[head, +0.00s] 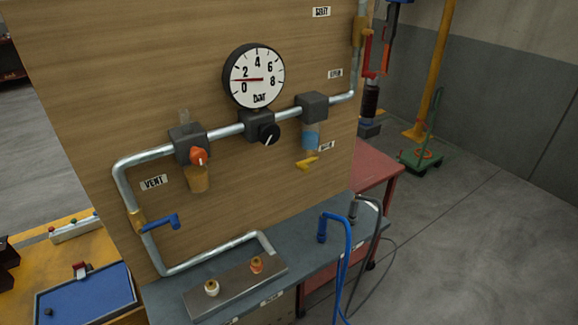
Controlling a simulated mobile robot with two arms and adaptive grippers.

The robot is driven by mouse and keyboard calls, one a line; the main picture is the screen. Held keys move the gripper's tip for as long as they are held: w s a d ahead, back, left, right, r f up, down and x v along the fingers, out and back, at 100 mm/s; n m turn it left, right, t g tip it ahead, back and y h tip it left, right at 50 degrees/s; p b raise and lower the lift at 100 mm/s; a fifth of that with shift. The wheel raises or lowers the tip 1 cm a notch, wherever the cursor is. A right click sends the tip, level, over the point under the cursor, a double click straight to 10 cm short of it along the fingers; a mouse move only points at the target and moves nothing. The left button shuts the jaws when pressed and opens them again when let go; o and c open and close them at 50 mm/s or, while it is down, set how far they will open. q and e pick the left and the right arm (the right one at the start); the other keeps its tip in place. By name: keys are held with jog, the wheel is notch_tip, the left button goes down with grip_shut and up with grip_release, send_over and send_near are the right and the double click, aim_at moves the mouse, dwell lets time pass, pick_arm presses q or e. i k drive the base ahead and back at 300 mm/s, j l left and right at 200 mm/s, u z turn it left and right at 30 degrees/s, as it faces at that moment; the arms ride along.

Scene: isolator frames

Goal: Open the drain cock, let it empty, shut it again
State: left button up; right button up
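A small yellow cock (308,162) hangs under the bowl (310,138) of the right-hand grey block (312,106) on the wooden panel; I take it for the drain cock. Its handle lies nearly sideways, tilted a little; I cannot tell whether it is open. The bowl shows a blue band with a paler part above. A small label (327,146) beside it is too blurred to read. The round gauge (254,77) marked bar has its red needle pointing left, between 0 and 2. Neither of my grippers shows in the head view.
A blue-handled valve (163,222) sits low on the left pipe; a red-handled one (367,50) is at upper right. An orange knob (198,156) and black knob (269,134) are on the panel. Blue and grey hoses (347,250) hang over the bench's right end.

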aim_at(302, 165)
jog(key=i+l+u, duration=0.1)
jog(key=u, duration=0.4)
jog(key=l+u, duration=0.2)
jog(key=u, duration=0.25)
jog(key=l+u, duration=0.25)
jog(key=u, duration=0.25)
jog(key=l+u, duration=0.15)
jog(key=l, duration=0.25)
jog(key=l+u, duration=0.15)
jog(key=l, duration=0.25)
jog(key=k+l+u, duration=0.15)
jog(key=l, duration=0.25)
jog(key=l+u, duration=0.15)
jog(key=l, duration=0.3)
jog(key=k+l+u, duration=0.1)
jog(key=l, duration=0.25)
jog(key=k+l+u, duration=0.15)
jog(key=l, duration=0.25)
jog(key=k+l+u, duration=0.15)
jog(key=l, duration=0.2)
